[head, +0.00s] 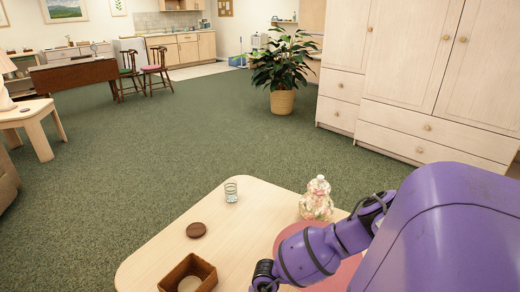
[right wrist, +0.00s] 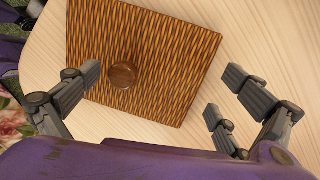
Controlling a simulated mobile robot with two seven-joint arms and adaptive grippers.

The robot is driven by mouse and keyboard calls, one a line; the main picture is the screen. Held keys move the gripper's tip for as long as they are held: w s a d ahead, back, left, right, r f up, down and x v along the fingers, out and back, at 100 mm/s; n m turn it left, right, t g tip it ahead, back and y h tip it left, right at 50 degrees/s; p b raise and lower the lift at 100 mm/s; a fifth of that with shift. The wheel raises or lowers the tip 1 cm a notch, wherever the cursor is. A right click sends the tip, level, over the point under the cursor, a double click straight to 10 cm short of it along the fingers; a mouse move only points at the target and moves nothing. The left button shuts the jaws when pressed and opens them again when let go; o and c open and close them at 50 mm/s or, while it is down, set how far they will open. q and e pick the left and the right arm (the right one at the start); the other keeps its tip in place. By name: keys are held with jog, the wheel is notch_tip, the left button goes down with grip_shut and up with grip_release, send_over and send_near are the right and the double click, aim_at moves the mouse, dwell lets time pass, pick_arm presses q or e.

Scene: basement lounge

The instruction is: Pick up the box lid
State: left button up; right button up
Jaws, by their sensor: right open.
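The box lid (right wrist: 185,55) is a square, woven-patterned brown panel with a round dark wooden knob (right wrist: 123,75). It lies on the pale table in the right wrist view; its top edge is cut off there. I cannot make it out in the head view. My right gripper (right wrist: 158,88) is open and empty above the lid, one finger over its left part near the knob and the others past its right edge. An open brown box (head: 208,278) stands at the table's near edge with something pale inside. My left gripper is not in view.
On the table (head: 160,250) are a glass (head: 231,192), a round brown coaster (head: 196,230), a floral jar (head: 316,203) and a pink round mat (head: 345,272), partly behind my right arm. A potted plant (head: 282,100) and cabinets (head: 430,60) stand behind.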

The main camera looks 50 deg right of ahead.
jog(key=c, duration=1.4)
jog(key=shift+r, duration=0.1)
